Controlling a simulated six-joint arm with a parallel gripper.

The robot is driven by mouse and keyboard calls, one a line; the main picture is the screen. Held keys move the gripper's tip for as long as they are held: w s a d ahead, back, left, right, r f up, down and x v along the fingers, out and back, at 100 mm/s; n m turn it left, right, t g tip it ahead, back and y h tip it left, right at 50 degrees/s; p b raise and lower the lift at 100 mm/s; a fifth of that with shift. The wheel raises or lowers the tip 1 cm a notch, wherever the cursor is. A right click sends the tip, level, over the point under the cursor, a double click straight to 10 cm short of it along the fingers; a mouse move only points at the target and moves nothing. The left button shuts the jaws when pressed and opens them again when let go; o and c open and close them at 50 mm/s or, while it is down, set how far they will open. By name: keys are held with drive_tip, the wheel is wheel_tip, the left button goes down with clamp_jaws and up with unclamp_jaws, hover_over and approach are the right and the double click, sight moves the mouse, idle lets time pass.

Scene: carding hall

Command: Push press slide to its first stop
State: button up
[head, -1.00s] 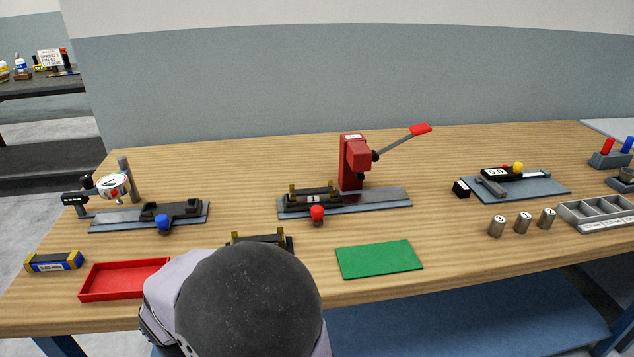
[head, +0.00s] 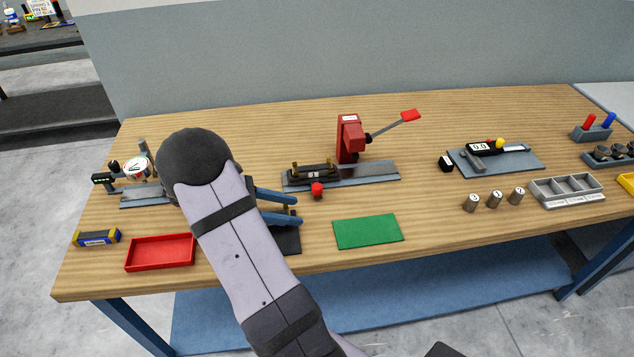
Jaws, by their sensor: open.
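A red lever press (head: 349,138) with a red-tipped handle stands at the back middle of the bench. Its grey base rail (head: 372,172) runs left to right in front of it. The dark press slide (head: 313,173), with brass-coloured posts, sits on the left part of this rail. A red knob (head: 317,189) is on its front side. My gripper (head: 298,210) is open, its two blue fingers apart and pointing right. It is just left of and nearer than the red knob, with nothing seen between the fingers. A dark block (head: 288,241) lies below it, partly hidden by my arm.
A red tray (head: 160,252) and a blue-yellow box (head: 97,238) lie at left. A dial gauge fixture (head: 136,167) is partly hidden by my arm. A green mat (head: 367,231) lies front middle. Several metal cylinders (head: 494,200) and a grey divided tray (head: 567,191) are at right.

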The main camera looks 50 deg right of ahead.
sight(317, 186)
drive_tip(key=w+d+n+h, duration=0.1)
drive_tip(key=d, duration=0.1)
drive_tip(key=w+d, duration=0.1)
drive_tip(key=d, duration=0.1)
drive_tip(key=w+d+n+h, duration=0.1)
drive_tip(key=d, duration=0.1)
drive_tip(key=shift+d+r+n+h, duration=0.1)
drive_tip(key=shift+r+n+h, duration=0.2)
drive_tip(key=shift+r, duration=0.1)
drive_tip(key=shift+p+x, duration=1.2)
drive_tip(key=shift+x, duration=2.4)
drive_tip(key=shift+f, duration=0.15)
